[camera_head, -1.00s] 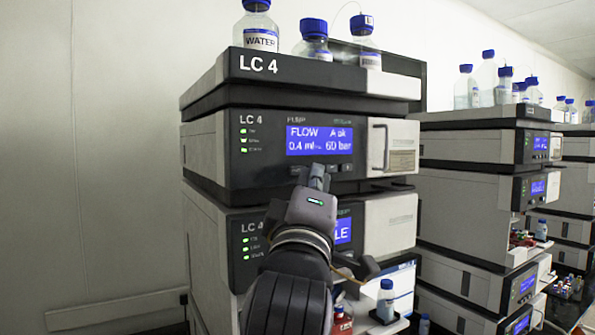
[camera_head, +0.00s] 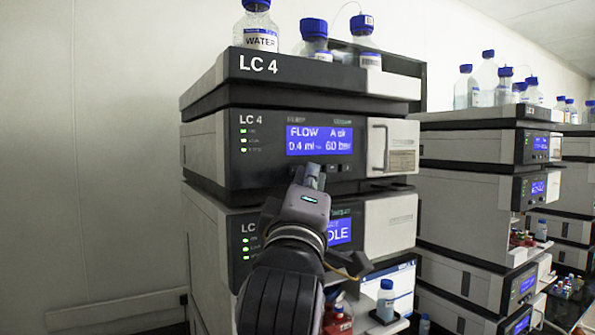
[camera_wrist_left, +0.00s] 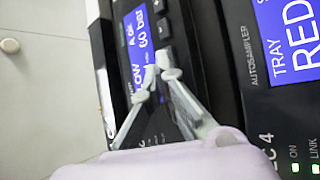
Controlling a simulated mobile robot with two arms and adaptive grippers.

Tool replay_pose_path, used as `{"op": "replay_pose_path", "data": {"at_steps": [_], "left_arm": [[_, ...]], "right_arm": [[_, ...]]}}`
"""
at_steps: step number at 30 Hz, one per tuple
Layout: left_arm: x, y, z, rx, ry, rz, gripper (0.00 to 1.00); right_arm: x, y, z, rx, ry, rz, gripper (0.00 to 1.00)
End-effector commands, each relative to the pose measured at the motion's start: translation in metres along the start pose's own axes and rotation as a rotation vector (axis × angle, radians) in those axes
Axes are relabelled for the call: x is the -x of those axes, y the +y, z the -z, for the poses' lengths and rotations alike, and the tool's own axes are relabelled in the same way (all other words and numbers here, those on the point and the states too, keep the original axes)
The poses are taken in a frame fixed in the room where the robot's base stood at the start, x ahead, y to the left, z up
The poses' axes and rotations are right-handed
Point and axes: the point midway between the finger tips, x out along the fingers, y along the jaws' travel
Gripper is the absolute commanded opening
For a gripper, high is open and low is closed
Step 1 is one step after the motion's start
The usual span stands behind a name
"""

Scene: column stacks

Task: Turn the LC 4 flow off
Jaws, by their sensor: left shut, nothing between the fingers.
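The LC 4 pump module (camera_head: 268,180) stands in the stack, with its lit blue display (camera_head: 319,140) reading FLOW 0.4 ml and 60 bar. Small dark buttons sit just below the display, partly hidden by my gripper; the display also shows at the upper left of the left wrist view (camera_wrist_left: 136,30). My left gripper (camera_head: 310,172) is shut and empty, its fingertips at the button row under the display. In the left wrist view the fingertips (camera_wrist_left: 156,74) overlap the panel near the buttons; I cannot tell whether they touch. My right gripper is not in view.
Below is the autosampler module with a blue display (camera_head: 339,232), partly hidden by my arm. Bottles, including a water bottle (camera_head: 258,38), stand on top. A handle (camera_head: 378,148) juts out right of the pump display. Another stack (camera_head: 465,153) stands to the right.

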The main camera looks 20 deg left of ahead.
Motion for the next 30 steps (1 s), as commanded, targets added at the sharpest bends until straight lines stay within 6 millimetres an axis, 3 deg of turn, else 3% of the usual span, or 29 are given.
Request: {"op": "replay_pose_path", "data": {"at_steps": [21, 30], "left_arm": [[-0.0033, -0.0025, 0.0023, 0.000, 0.000, 0.000, 0.00], [0.0061, 0.0035, -0.0043, 0.002, -0.001, 0.000, 0.00]], "right_arm": [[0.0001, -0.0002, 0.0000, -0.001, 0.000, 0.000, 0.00], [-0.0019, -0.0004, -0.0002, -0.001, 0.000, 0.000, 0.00]]}}
